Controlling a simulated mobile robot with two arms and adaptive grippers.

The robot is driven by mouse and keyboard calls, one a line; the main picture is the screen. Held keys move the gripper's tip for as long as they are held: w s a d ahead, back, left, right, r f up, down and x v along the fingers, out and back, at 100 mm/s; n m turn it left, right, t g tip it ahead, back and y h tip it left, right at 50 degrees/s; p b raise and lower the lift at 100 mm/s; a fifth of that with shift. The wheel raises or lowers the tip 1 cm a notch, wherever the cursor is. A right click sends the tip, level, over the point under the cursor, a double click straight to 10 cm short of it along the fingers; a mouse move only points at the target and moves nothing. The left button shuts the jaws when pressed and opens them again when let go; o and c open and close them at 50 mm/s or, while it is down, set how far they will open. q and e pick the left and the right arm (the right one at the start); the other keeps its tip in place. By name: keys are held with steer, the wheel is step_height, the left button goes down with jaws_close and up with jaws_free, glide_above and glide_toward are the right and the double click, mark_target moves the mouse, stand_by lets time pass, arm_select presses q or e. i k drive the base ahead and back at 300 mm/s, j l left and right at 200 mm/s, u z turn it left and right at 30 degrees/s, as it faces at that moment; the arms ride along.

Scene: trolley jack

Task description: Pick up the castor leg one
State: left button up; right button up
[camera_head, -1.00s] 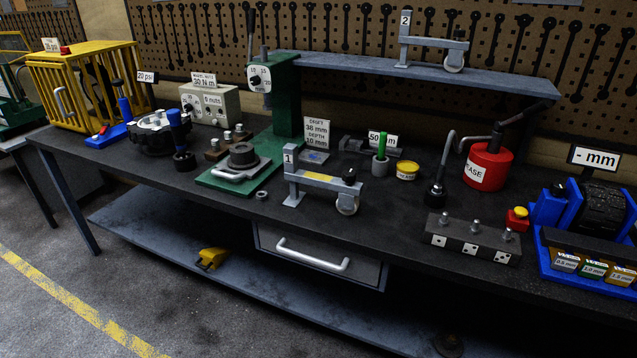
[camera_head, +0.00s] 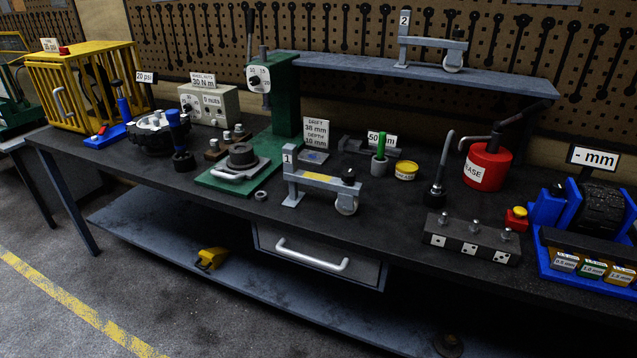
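The castor leg marked 1 (camera_head: 321,182) stands on the dark workbench, near its front edge and above the drawer. It is a grey metal bar with a yellow patch, an upright plate with the "1" label at its left end, and a pale wheel under its right end with a black knob above. A similar castor leg marked 2 (camera_head: 432,45) stands on the raised shelf at the back. Neither of my grippers is in view.
A green press (camera_head: 285,110) stands left of castor leg 1. A red grease can (camera_head: 487,166), a block with studs (camera_head: 471,238) and a blue machine (camera_head: 585,215) are to the right. A yellow cage (camera_head: 80,88) is at the far left. The drawer handle (camera_head: 312,257) juts out in front.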

mark_target(346, 203)
steer(key=i+j+z, duration=0.3)
steer(key=i+j, duration=0.15)
steer(key=i+j+z, duration=0.25)
steer(key=i+j, duration=0.2)
steer(key=i+j+z, duration=0.3)
steer(key=j, duration=0.4)
steer(key=i, duration=0.1)
